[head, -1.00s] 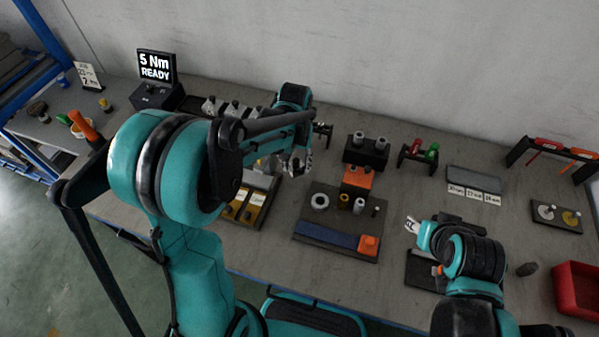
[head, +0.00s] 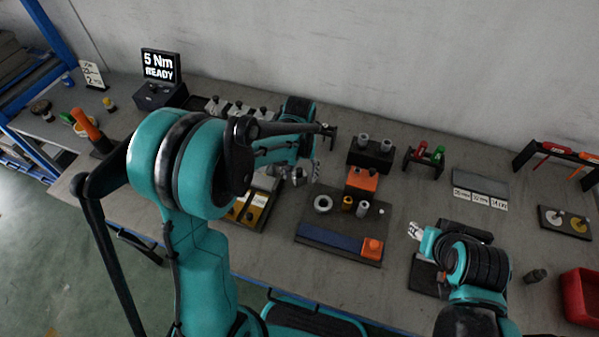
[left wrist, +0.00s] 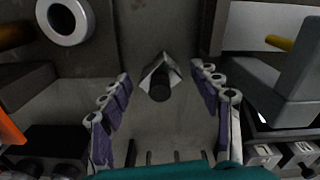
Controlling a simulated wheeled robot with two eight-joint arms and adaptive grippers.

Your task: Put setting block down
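In the left wrist view a small grey block with a dark round knob (left wrist: 160,82), which looks like the setting block, stands between the fingers of my left gripper (left wrist: 162,75). A gap shows on both sides of it, so the fingers are open and apart from it. In the head view my left gripper (head: 300,174) points down between the yellow-lined tray and the dark fixture plate; the block cannot be made out there. My right gripper (head: 414,231) hangs over the front right of the table; its finger opening is too small to judge.
The fixture plate (head: 311,225) holds a ring (head: 323,204), pegs and a blue strip. The yellow-lined tray (head: 253,214) is left of my left gripper. Several knobbed grey blocks (head: 238,109) stand behind. A labelled grey stand (head: 481,182) and red bin (head: 582,297) are at right.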

